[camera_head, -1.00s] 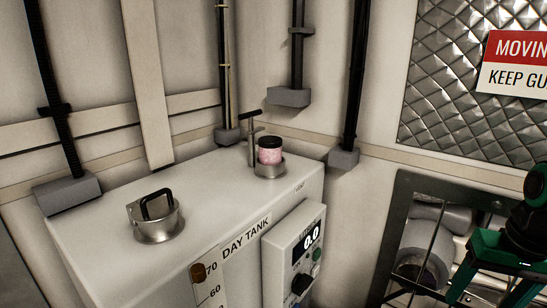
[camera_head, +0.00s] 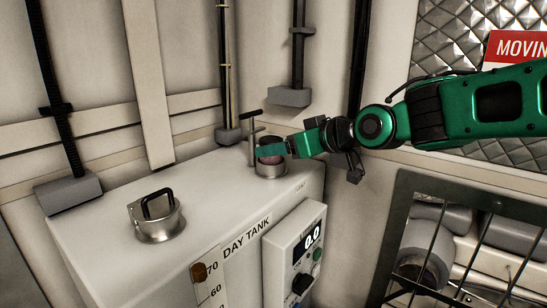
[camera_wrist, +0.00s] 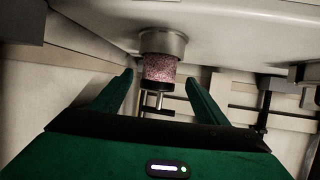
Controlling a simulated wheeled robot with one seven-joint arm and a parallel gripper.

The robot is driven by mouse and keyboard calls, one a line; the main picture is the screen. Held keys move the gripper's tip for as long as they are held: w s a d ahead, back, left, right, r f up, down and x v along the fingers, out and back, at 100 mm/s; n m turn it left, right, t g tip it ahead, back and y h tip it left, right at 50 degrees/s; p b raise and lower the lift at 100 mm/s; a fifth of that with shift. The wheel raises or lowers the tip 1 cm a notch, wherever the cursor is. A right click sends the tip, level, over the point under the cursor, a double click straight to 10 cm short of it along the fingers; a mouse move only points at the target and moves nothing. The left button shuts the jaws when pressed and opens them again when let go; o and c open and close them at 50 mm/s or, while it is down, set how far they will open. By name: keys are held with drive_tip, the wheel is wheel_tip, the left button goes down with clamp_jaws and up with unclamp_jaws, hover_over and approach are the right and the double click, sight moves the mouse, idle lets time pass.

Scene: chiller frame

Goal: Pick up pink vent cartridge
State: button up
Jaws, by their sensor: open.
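The pink vent cartridge (camera_wrist: 160,68) is a speckled pink cylinder with a dark cap. It sits in a round metal collar (camera_wrist: 163,42) on top of the white day tank (camera_head: 105,215). In the head view the cartridge (camera_head: 270,159) is mostly hidden behind my gripper. My gripper (camera_head: 272,150) reaches in from the right at the cartridge's height. In the wrist view my two green fingers (camera_wrist: 161,84) are apart, with the cartridge showing between and just beyond their tips. I cannot tell whether a finger touches it.
A T-shaped handle (camera_head: 252,130) stands close to the left of the collar. A metal cap with a black handle (camera_head: 158,218) sits further left on the tank. A control box (camera_head: 296,258) is on the tank's front. The wall with pipes rises close behind.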

drive_tip(key=shift+x, duration=4.05)
drive_tip(key=shift+d+f, duration=0.2)
drive_tip(key=shift+d, duration=0.05)
drive_tip(key=shift+c, duration=0.6)
drive_tip(key=c, duration=1.1)
drive_tip(key=shift+r, duration=0.1)
